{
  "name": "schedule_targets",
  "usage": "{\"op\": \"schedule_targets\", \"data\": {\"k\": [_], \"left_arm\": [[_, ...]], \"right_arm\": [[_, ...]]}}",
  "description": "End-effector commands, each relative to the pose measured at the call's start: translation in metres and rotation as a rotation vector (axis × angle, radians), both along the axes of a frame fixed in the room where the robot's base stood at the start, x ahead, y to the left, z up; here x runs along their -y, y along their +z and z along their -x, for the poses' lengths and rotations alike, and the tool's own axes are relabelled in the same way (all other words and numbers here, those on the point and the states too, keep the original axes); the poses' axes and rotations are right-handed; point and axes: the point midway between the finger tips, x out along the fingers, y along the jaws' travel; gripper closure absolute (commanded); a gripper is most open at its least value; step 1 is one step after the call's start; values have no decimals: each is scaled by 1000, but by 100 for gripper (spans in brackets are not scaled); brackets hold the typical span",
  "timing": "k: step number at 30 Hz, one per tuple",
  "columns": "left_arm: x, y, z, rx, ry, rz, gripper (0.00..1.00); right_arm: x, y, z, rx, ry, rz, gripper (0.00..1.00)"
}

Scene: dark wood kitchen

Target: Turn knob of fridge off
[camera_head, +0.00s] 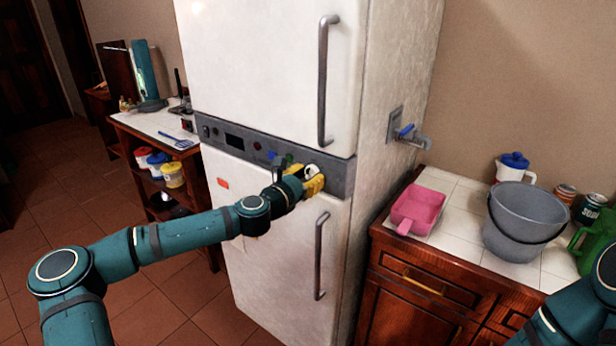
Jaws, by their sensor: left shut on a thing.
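A tall white fridge (290,70) stands in the middle of the head view, with a dark grey control panel (223,136) across it between the upper and lower doors. A pale round knob (311,169) shows at the right part of the panel. My left gripper (315,178), with yellow fingers, is at the panel and shut on the knob. The gripper and wrist hide part of the knob, so its angle cannot be told. My right arm shows only in part at the lower right edge; its gripper is out of view.
Long door handles, upper (323,80) and lower (320,255), stand out from the fridge. The right counter holds a pink dustpan (418,208) and grey bucket (522,225). A wooden shelf (150,125) stands left; the floor before it is open.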

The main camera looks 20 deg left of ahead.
Motion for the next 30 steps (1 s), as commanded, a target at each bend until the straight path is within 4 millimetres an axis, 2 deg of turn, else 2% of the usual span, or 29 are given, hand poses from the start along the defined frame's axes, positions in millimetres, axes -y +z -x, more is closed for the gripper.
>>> {"op": "schedule_targets", "data": {"k": [9,25,26,27,28,30], "left_arm": [[0,1,0,-38,3,111,98],[0,1,0,-44,2,129,98],[0,1,0,-44,2,129,53],[0,1,0,-44,2,129,39],[0,1,0,-44,2,129,32],[0,1,0,-45,1,128,32]], "right_arm": [[0,0,0,1,0,0,53],[0,0,0,1,0,0,53],[0,0,0,1,0,0,53],[0,0,0,1,0,0,53],[0,0,0,1,0,0,53],[0,0,0,1,0,0,53]]}}
